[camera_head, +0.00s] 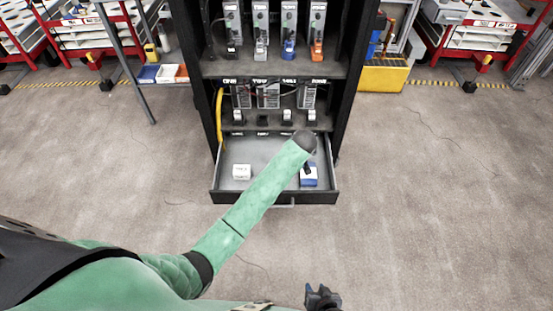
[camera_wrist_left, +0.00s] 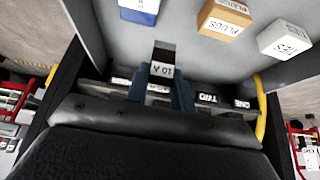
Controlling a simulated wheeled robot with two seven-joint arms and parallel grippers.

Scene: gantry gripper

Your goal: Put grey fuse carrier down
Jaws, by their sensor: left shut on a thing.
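The grey fuse carrier (camera_wrist_left: 162,62), with a white "10 A" label, is held between the blue fingers of my left gripper (camera_wrist_left: 161,92) in the left wrist view. The grey open drawer (camera_head: 270,151) is at the bottom of the dark rack in the head view, and its floor (camera_wrist_left: 178,35) lies beyond the carrier in the wrist view. Whether the carrier touches the floor cannot be told. In the head view my left arm hides the left fingers and the carrier. My right gripper (camera_head: 322,296) is at the bottom edge, apart from the rack; its jaw gap is unclear.
The drawer holds a white box (camera_head: 242,171), a blue box (camera_head: 308,181) and an orange "PLUGS" box (camera_wrist_left: 223,20), hidden by my arm in the head view. Several labelled modules stand on shelves above. Red workbenches (camera_head: 487,35) stand behind; floor beside the rack is clear.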

